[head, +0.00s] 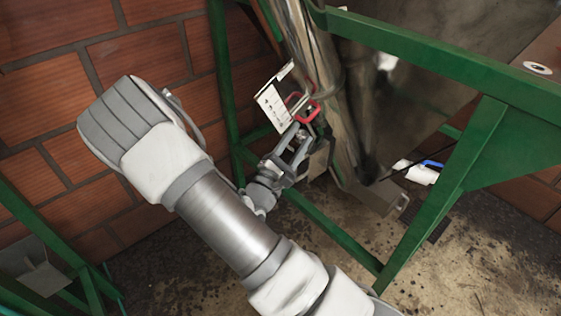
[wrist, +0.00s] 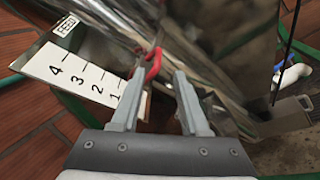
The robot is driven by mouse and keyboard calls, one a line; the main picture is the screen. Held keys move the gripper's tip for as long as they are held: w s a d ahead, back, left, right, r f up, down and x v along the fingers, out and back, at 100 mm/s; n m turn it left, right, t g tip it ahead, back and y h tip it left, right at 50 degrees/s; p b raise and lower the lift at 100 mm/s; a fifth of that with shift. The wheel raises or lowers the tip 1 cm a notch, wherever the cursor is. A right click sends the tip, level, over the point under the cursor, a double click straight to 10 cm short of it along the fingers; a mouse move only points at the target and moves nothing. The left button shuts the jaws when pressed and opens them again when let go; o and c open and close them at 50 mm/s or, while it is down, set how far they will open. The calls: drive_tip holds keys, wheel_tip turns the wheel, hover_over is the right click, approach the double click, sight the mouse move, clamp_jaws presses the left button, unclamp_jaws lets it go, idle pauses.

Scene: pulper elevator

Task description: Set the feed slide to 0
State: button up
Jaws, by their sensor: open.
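The feed slide's white scale plate (wrist: 68,72) is labelled FEED and shows the marks 4, 3, 2 and 1 in the wrist view; its lower end is hidden behind my left finger. The plate also shows in the head view (head: 272,107). A red loop handle (head: 307,107) sits beside the plate against the shiny metal pipe. In the wrist view the red handle (wrist: 154,64) is at the left fingertip, partly hidden by it. My gripper (head: 296,136) is open, its fingertips just below the handle. I cannot tell whether the left finger touches it.
Green frame bars (head: 420,45) cross above and to the right of my arm. A shiny pipe (head: 318,60) runs down beside the handle. A white part with a blue lever (head: 418,172) is at right. A brick wall (head: 60,100) stands at left.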

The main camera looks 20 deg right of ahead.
drive_tip(key=p+v, duration=0.1)
drive_tip(key=v, duration=0.8)
drive_tip(key=shift+s+a, duration=0.25)
drive_tip(key=shift+s, duration=0.05)
drive_tip(key=shift+f, duration=0.15)
